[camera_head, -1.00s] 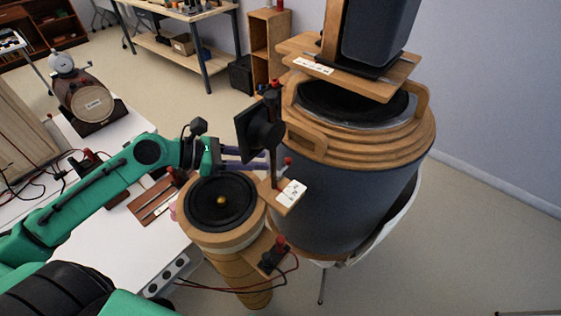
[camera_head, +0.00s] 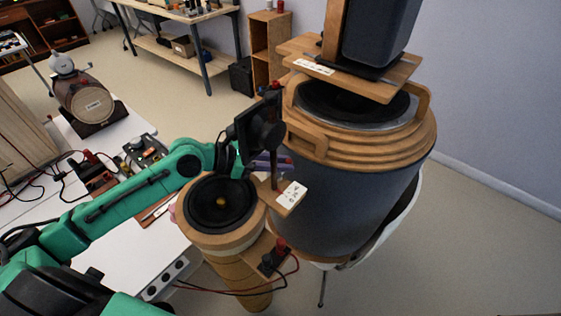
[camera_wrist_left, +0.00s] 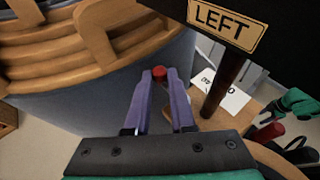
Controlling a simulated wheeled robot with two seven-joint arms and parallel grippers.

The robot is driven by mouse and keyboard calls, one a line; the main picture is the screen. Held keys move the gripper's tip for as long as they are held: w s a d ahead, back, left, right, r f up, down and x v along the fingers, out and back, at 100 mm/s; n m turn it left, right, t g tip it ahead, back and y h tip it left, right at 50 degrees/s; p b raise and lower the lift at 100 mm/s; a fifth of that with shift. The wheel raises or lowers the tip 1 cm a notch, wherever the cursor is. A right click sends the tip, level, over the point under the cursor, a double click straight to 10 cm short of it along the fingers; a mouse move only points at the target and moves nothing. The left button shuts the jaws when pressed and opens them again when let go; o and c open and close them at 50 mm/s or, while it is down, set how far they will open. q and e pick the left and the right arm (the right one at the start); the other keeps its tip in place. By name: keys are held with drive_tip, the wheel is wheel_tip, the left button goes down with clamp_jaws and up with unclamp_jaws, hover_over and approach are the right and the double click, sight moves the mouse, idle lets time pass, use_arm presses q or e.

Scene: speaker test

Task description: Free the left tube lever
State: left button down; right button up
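The left tube is a wooden tube with a black speaker cone (camera_head: 222,203) in the head view. A dark post with a black plate (camera_head: 258,130) stands beside it; the wrist view shows a plate marked LEFT (camera_wrist_left: 228,24). A red knob (camera_wrist_left: 159,73), seemingly the lever's end, shows between my left gripper's fingertips in the wrist view. My left gripper (camera_head: 277,161) has purple fingers, seen up close in the wrist view (camera_wrist_left: 160,78). They stand apart, one on each side of the knob; firm contact does not show. The plate and post partly cover the gripper in the head view.
A large dark drum with wooden rings (camera_head: 350,200) stands close behind the gripper. A white label card (camera_head: 291,194) sits by the post. A terminal block with red and black wires (camera_head: 273,257) juts from the tube. A white table (camera_head: 110,245) is at left.

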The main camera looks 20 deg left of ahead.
use_arm(q)
drive_tip(key=m+g+p, duration=0.1)
drive_tip(key=p, duration=0.1)
drive_tip(key=g+h+p, duration=0.1)
drive_tip(key=p, duration=0.1)
drive_tip(key=r+m+p, duration=0.1)
drive_tip(key=p, duration=0.1)
drive_tip(key=shift+d+m+g, duration=0.3)
drive_tip(key=shift+g, duration=0.1)
drive_tip(key=shift+w+d+f+m+g+h+p, duration=0.1)
drive_tip(key=shift+f+m+g+h+p, duration=0.05)
drive_tip(key=shift+m+g+h+p, duration=0.2)
drive_tip(key=shift+d+f+m+g+h, duration=0.15)
drive_tip(key=shift+m+g, duration=0.35)
drive_tip(key=shift+g, duration=0.1)
drive_tip(key=shift+d+f+m+g+h, duration=0.1)
drive_tip(key=shift+m+g, duration=0.35)
drive_tip(key=shift+g, duration=0.1)
drive_tip(key=shift+s+d+f+m+g+y+b, duration=0.1)
drive_tip(key=shift+s+d+m+g+y+b, duration=0.3)
drive_tip(key=shift+m+g, duration=1.15)
drive_tip(key=shift+s+d+r+m+g+y+b, duration=0.15)
drive_tip(key=shift+m+g+y+b, duration=0.55)
drive_tip(key=shift+m+g, duration=0.85)
drive_tip(key=shift+s+d+f+m+g+y+b, duration=0.15)
drive_tip(key=shift+s+m+g+y+b, duration=0.35)
drive_tip(key=shift+m+g, duration=1)
drive_tip(key=shift+w+g, duration=0.15)
drive_tip(key=shift+g, duration=0.15)
